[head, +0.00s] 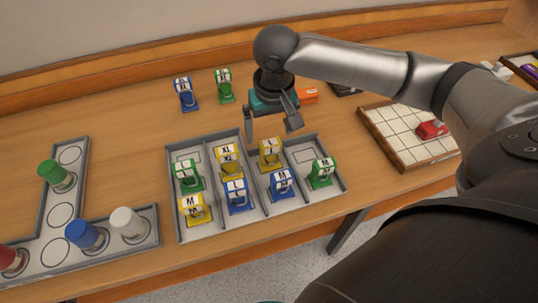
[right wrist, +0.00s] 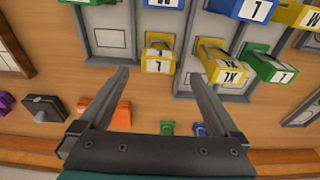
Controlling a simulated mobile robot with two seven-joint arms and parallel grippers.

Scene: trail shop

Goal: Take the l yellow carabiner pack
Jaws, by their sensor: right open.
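The yellow L carabiner pack (head: 270,153) stands at the back of one compartment of the grey divided tray (head: 303,155), with a blue M pack in front of it. My right gripper (head: 271,126) is open and empty, above and just behind the yellow L pack. In the right wrist view the yellow L pack (right wrist: 158,60) shows between and just beyond the open fingertips (right wrist: 156,74), apart from them. A yellow XL pack (head: 228,160) stands in the compartment to its left; it also shows in the wrist view (right wrist: 212,62). My left gripper is not in view.
Green, blue and yellow packs fill other tray places. Blue (head: 185,95) and green (head: 224,86) packs stand behind the tray. An orange box (head: 308,96) lies behind the gripper. A gridded board (head: 395,135) holds a red item at right; canisters stand at left.

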